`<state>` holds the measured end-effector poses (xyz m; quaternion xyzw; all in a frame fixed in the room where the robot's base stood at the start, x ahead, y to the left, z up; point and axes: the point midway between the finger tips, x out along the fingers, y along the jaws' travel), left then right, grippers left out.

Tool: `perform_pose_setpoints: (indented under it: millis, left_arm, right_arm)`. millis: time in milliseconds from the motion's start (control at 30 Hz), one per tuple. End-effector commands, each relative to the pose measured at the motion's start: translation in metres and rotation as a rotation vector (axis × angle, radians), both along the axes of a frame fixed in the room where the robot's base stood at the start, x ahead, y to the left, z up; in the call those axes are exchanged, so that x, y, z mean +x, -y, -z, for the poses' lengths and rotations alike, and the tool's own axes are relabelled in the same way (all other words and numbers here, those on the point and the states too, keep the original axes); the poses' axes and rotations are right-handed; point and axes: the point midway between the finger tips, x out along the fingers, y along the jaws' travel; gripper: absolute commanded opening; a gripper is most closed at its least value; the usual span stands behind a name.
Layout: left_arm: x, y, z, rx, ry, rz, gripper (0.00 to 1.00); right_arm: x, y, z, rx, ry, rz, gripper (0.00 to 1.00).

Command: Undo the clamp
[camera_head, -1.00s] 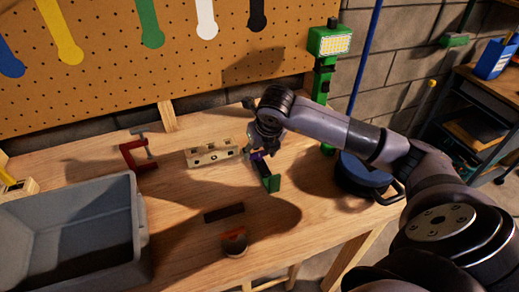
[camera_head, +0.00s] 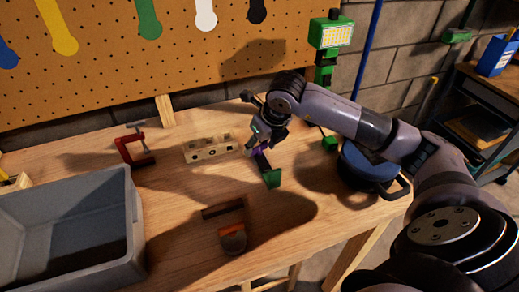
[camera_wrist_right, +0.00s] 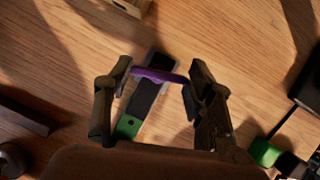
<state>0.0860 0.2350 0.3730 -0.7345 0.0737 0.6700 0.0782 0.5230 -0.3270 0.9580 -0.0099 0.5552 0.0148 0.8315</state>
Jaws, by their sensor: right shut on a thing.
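A green and dark bar-shaped tool with a purple bar lies on the workbench; its green end (camera_head: 271,178) faces the front. I take it to be the clamp, but cannot be sure. My right gripper (camera_head: 257,146) is over its far end. In the right wrist view, the purple bar (camera_wrist_right: 160,75) spans between the two fingertips of my right gripper (camera_wrist_right: 158,88), which is shut on it. The dark bar (camera_wrist_right: 145,98) and green end (camera_wrist_right: 127,127) run below. My left gripper is not in view.
A wooden block with holes (camera_head: 210,149) sits just left of my right gripper. A grey bin (camera_head: 133,215) fills the left front. A dark bar (camera_head: 221,209) and a round piece (camera_head: 233,242) lie in front. A blue round item (camera_head: 365,168) is at right.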

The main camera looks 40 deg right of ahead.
Motion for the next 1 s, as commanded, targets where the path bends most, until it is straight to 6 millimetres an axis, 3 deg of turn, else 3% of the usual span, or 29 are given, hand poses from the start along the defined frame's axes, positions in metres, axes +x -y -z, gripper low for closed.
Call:
perform_pose_setpoints:
  millis: [100,400,1000]
  left_arm:
    - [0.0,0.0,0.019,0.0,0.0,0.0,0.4]
    - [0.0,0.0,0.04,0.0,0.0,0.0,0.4]
    - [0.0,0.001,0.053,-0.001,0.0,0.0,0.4]
  right_arm:
    - [0.0,0.002,0.005,-0.002,0.002,-0.106,0.22]
    - [0.001,0.003,0.004,0.0,-0.001,-0.391,0.22]
    - [0.002,0.004,0.004,0.006,-0.009,-0.959,0.22]
